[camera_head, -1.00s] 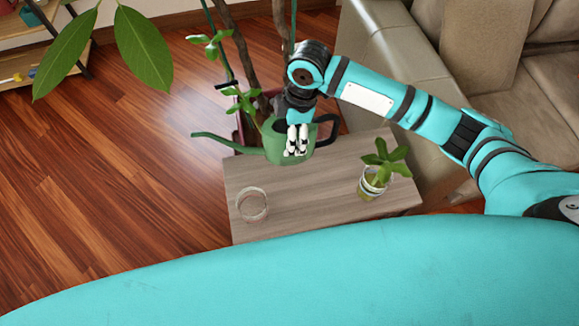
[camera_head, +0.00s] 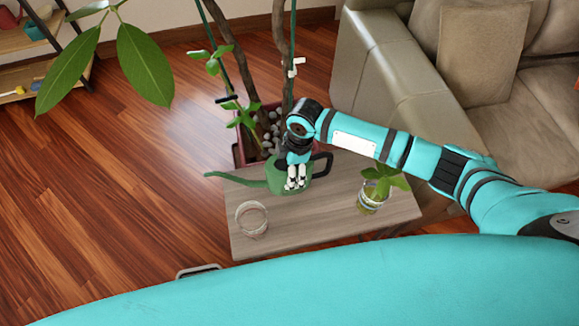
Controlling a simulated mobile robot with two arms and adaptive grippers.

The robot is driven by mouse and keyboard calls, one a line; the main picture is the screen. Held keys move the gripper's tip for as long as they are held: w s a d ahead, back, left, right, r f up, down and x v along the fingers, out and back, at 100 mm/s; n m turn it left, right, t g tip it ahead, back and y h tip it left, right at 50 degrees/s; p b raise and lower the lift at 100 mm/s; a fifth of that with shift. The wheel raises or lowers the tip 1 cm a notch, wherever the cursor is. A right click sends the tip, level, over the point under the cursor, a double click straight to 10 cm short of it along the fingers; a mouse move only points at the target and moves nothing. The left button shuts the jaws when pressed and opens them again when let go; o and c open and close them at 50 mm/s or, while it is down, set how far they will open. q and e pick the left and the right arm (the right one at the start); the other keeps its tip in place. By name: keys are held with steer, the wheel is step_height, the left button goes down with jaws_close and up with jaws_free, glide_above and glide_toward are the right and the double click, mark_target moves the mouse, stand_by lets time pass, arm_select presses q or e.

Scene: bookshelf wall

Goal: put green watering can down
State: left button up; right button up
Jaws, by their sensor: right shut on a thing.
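The green watering can (camera_head: 275,180) is upright at the back edge of the small grey wooden table (camera_head: 300,225). Its long spout points left and its dark handle is on the right. My right gripper (camera_head: 296,183) is shut on the can, with its white and black fingertips over the can's side. The can appears at or just above the tabletop; I cannot tell whether its base touches. My left gripper is not in view.
A clear glass (camera_head: 252,219) stands at the table's left front. A large potted plant (camera_head: 268,125) is behind the table, and a beige sofa (camera_head: 400,80) is right. The tabletop's middle is clear.

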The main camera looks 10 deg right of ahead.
steer(key=shift+a, duration=0.1)
steer(key=o, duration=1.6)
steer(key=shift+f, duration=0.1)
steer(key=r, duration=0.4)
steer(key=d+r, duration=0.1)
steer(key=r, duration=0.3)
steer(key=d+r, duration=0.1)
steer(key=r, duration=0.3)
steer(key=shift+r, duration=0.1)
steer(key=shift+s, duration=0.1)
